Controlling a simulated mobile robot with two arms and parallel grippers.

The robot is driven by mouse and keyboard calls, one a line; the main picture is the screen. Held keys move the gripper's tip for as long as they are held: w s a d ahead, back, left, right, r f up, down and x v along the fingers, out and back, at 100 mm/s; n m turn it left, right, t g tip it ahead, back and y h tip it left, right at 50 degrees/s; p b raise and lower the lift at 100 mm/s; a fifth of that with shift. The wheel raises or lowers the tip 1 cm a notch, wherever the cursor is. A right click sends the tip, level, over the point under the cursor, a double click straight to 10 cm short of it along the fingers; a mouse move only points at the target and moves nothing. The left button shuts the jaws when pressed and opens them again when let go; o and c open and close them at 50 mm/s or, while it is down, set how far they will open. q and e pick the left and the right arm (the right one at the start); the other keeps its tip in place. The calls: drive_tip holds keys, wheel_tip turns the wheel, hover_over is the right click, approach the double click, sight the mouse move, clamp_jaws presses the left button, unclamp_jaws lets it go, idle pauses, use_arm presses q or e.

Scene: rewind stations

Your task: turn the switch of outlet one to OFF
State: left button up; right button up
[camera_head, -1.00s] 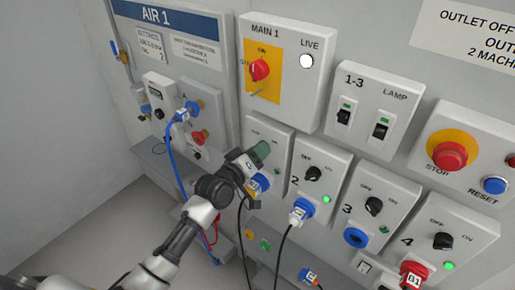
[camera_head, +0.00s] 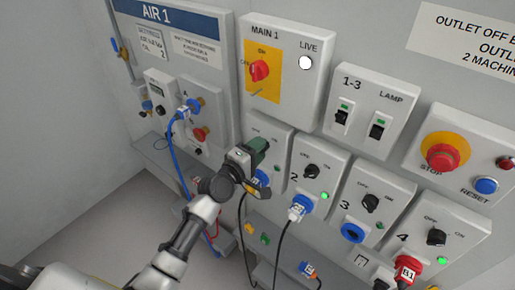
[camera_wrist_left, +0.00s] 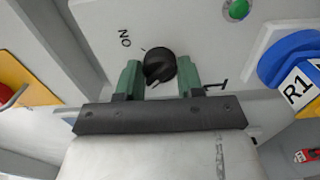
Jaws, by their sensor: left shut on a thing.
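The outlet one box (camera_head: 275,148) is the leftmost of the numbered boxes, below MAIN 1. My left gripper (camera_head: 257,147) is in front of its upper part and hides its switch in the head view. In the left wrist view the black round switch (camera_wrist_left: 159,64) sits between the two green fingers of my left gripper (camera_wrist_left: 158,78), which is shut on it. A white mark on the knob shows on the side toward the gripper. The label ON is upside down at left. A green lamp (camera_wrist_left: 238,10) shows at the top. My right gripper is not in view.
A blue plug marked R1 (camera_wrist_left: 298,88) is close by at the right of the wrist view. Outlet two (camera_head: 318,170), outlet three (camera_head: 378,205) and outlet four (camera_head: 440,230) stand to the right. The MAIN 1 box (camera_head: 285,65) is just above the gripper.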

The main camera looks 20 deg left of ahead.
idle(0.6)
use_arm(q)
drive_tip(key=o, duration=0.9)
drive_tip(key=shift+s, duration=0.1)
drive_tip(key=b+v, duration=0.2)
drive_tip(key=v, duration=0.8)
drive_tip(key=shift+s+a, duration=0.15)
drive_tip(key=shift+s, duration=0.1)
